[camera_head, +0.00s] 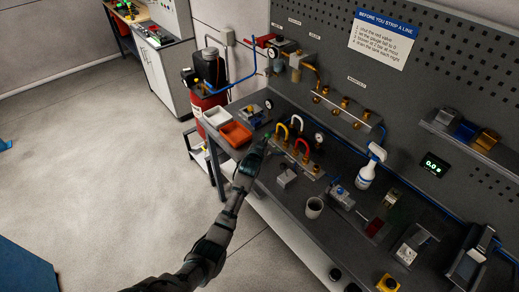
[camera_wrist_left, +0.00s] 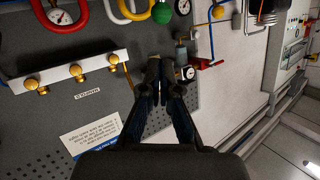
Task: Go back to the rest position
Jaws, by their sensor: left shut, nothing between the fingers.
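My left gripper (camera_head: 260,145) is over the near edge of the grey workbench (camera_head: 330,235), beside the hoses and the orange tray, with its arm stretched forward from the bottom of the head view. In the left wrist view my left gripper (camera_wrist_left: 160,75) has its dark fingers together, with nothing held between them. The pegboard with brass fittings shows behind the fingers. Whether the fingertips touch anything is not clear. My right gripper is not in view.
An orange tray (camera_head: 235,134) and a white tray (camera_head: 217,117) lie left of the gripper. Open floor (camera_head: 95,165) lies on the left.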

